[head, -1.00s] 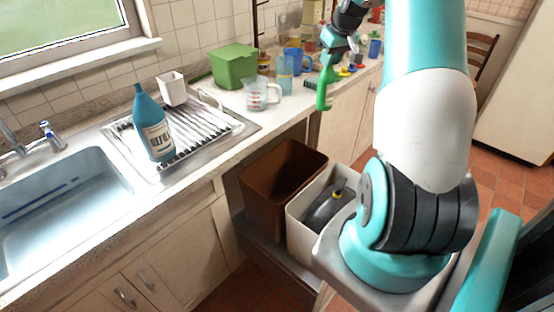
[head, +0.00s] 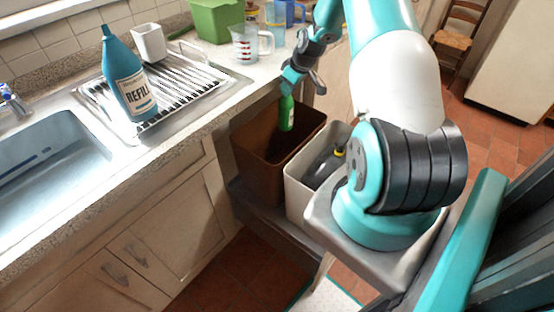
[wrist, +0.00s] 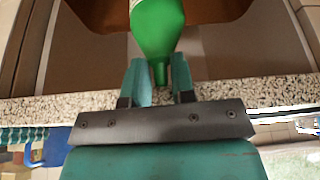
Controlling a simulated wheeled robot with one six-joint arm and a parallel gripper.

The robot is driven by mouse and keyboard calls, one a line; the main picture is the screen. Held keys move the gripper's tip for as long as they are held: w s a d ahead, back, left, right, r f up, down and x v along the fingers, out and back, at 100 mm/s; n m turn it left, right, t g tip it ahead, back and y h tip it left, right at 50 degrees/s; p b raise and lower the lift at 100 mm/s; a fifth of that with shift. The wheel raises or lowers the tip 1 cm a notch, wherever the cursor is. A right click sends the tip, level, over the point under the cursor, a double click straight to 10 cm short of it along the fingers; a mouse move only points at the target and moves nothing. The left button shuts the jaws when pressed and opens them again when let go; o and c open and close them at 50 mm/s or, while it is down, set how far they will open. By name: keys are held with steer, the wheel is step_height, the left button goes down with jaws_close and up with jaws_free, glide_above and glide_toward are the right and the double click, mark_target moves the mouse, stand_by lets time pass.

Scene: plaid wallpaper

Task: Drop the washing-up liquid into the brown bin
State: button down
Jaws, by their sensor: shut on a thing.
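The washing-up liquid is a green bottle (head: 286,113), hanging from my gripper (head: 287,88) in the head view. In the wrist view the bottle (wrist: 158,25) has its narrow neck between the fingers of my gripper (wrist: 158,82), which are shut on it. The bottle hangs over the opening of the brown bin (head: 262,178), its lower end at about the level of the rim in the picture. The inside floor of the bin is mostly dark.
A pale bin (head: 296,200) holding a dark bottle with a yellow part stands right beside the brown bin. A blue refill bottle (head: 128,80) stands on the drying rack. A measuring jug (head: 246,45) and a green box (head: 212,22) are on the worktop behind.

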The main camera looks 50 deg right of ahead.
mark_target(288, 99)
steer(key=shift+w+a+f+b, duration=0.1)
steer(key=shift+f+b, duration=0.65)
steer(key=shift+f, duration=0.6)
steer(key=shift+a+f+b, duration=0.1)
steer(key=shift+f+b, duration=0.6)
steer(key=shift+f, duration=0.65)
steer(key=shift+d, duration=0.1)
steer(key=c, duration=0.9)
jaws_free()
steer(key=shift+r, duration=0.35)
steer(key=b+v, duration=0.1)
steer(key=v, duration=1.6)
